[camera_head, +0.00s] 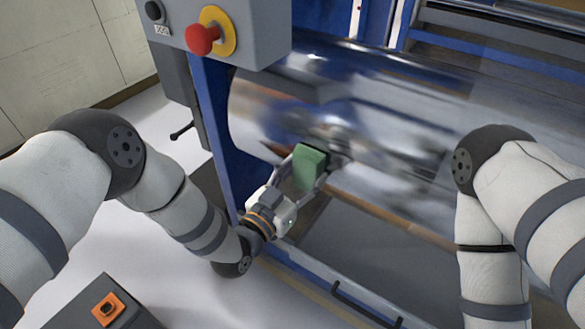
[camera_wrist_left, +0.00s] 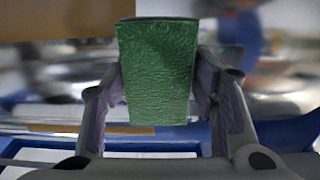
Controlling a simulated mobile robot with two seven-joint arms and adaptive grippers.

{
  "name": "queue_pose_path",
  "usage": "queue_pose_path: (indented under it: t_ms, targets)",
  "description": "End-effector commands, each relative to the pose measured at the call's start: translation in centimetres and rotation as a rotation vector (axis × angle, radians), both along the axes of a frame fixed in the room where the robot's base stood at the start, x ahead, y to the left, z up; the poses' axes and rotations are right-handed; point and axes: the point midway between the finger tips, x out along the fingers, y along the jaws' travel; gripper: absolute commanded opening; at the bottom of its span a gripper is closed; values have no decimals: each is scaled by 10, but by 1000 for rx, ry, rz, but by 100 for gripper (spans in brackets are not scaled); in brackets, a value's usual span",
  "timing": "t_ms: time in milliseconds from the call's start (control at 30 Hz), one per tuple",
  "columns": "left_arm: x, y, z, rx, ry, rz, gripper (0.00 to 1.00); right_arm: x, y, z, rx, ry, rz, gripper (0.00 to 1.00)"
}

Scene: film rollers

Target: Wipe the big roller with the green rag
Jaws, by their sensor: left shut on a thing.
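The big roller (camera_head: 400,120) is a wide, shiny metal cylinder across the middle and right of the head view. My left gripper (camera_head: 312,168) is shut on the green rag (camera_head: 309,166), a thick block-like piece, in front of the roller's left part. In the left wrist view the green rag (camera_wrist_left: 158,72) fills the space between the two fingers (camera_wrist_left: 158,95). I cannot tell whether the rag touches the roller. My right arm comes in from the right, and its gripper is out of view.
A grey control box (camera_head: 225,35) with a red emergency button (camera_head: 202,40) stands above the roller's left end. A blue frame (camera_head: 217,130) borders the roller on the left. A dark box with an orange top piece (camera_head: 108,309) is at the lower left. The pale floor (camera_head: 140,260) is open.

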Motion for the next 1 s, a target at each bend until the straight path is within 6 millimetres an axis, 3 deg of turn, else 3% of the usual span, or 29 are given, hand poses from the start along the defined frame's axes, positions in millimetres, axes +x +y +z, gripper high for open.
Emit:
queue_pose_path:
  t_ms: [233, 633, 867, 1000]
  targets:
    - [3, -1, -1, 1, 0, 2, 31, -1, 0, -1, 0, 3, 0, 40]
    - [29, 28, 1, 0, -4, 6, 31, -6, 0, -6, 0, 20, 0, 40]
    - [29, 29, 4, -1, -8, 7, 31, -5, 0, -5, 0, 16, 0, 40]
    - [16, 39, 7, 0, -11, 6, 31, 3, 0, 4, 0, -12, 0, 40]
